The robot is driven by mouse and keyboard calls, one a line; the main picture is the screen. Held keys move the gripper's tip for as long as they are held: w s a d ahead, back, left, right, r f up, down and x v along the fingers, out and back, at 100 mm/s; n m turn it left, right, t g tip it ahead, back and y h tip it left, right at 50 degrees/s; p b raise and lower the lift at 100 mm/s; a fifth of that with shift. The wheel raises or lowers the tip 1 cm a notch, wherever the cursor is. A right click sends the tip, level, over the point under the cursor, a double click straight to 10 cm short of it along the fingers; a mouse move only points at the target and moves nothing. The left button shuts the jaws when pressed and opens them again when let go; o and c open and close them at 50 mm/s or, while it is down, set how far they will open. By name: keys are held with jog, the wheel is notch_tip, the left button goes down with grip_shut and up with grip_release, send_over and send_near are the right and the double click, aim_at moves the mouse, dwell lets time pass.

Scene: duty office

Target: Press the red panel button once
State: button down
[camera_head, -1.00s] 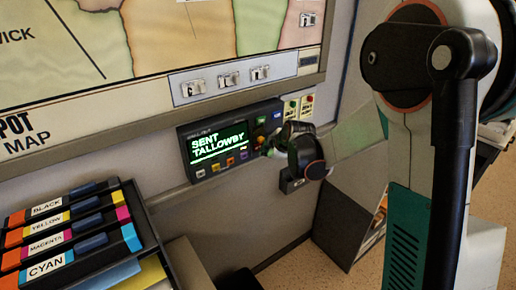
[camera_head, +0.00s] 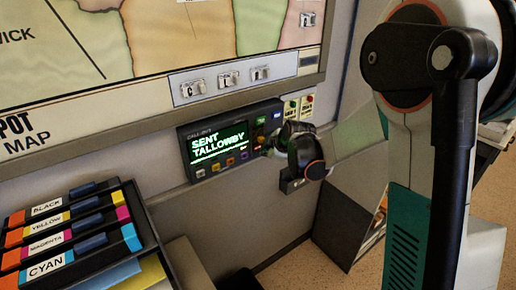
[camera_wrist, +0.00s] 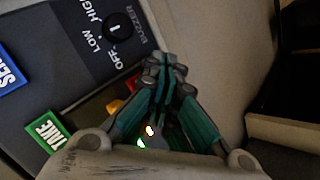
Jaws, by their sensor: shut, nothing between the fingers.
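The call panel (camera_head: 222,145) is a dark box on the wall below the map, its screen reading "SENT TALLOWBY". In the wrist view a small red patch (camera_wrist: 133,82) shows on the panel close beside my fingers, partly hidden by them; it looks like the red button. A green TAKE button (camera_wrist: 46,132) and an orange-yellow one (camera_wrist: 115,106) lie near it. My gripper (camera_wrist: 165,65) is shut and empty, its fingertips together over the panel edge near the buzzer knob. In the head view my gripper (camera_head: 270,148) is at the panel's right end; contact cannot be told.
Two small plates with a green button (camera_head: 291,107) and a red button (camera_head: 307,102) are right of the panel. A blue SEND button (camera_wrist: 12,80) and buzzer knob (camera_wrist: 115,27) are on the panel. A toner rack (camera_head: 70,235) stands at lower left.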

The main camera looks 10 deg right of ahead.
jog(key=shift+w, duration=0.1)
jog(key=shift+w+a, duration=0.15)
jog(key=shift+w, duration=0.15)
jog(key=shift+w+a, duration=0.15)
jog(key=shift+w, duration=0.25)
dwell(0.9)
jog(key=shift+s, duration=0.15)
jog(key=shift+s+d, duration=0.3)
jog(key=shift+s, duration=0.3)
jog(key=shift+s, duration=0.1)
jog(key=s, duration=0.1)
jog(key=s+d, duration=0.1)
jog(key=s, duration=0.2)
jog(key=shift+s+d+b, duration=0.3)
jog(key=shift+d, duration=0.1)
dwell(0.5)
